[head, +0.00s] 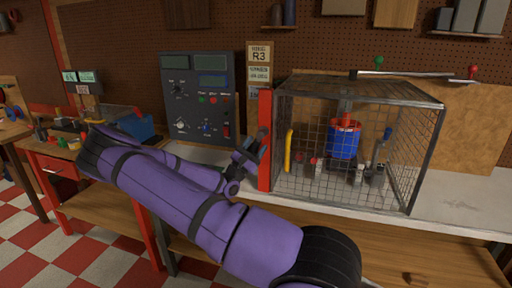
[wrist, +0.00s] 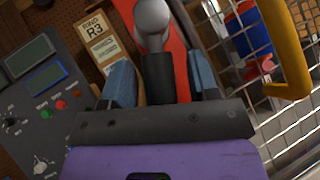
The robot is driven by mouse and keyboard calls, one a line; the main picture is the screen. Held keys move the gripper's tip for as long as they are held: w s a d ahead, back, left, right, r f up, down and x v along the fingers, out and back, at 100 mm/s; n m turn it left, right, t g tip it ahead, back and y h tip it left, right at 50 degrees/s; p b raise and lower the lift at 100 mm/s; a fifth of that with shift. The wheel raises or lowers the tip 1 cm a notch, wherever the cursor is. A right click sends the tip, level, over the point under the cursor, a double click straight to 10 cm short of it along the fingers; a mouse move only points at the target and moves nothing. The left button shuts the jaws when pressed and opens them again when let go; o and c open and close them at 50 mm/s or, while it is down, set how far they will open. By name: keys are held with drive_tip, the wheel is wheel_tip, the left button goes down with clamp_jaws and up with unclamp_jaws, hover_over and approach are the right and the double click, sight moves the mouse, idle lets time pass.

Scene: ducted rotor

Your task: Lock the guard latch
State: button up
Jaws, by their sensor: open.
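The wire-mesh guard (head: 345,92) stands closed-looking on the bench around a blue and red rotor part (head: 344,140). A red post (head: 265,140) runs up its left front edge, with a yellow handle (head: 289,151) just right of it. In the wrist view a grey ball knob (wrist: 153,17) on a dark stem, which looks like the latch lever, lies in front of the red post (wrist: 178,45). My gripper (head: 250,153) is at the post. Its blue fingers are open on either side of the dark stem (wrist: 160,78). I cannot tell whether they touch it.
A dark control panel (head: 199,97) with displays and knobs stands left of my gripper. A sign reading R3 (head: 260,62) stands behind the post. The bench at right (head: 462,200) is clear.

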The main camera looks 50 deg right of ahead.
drive_tip(key=v, duration=1.1)
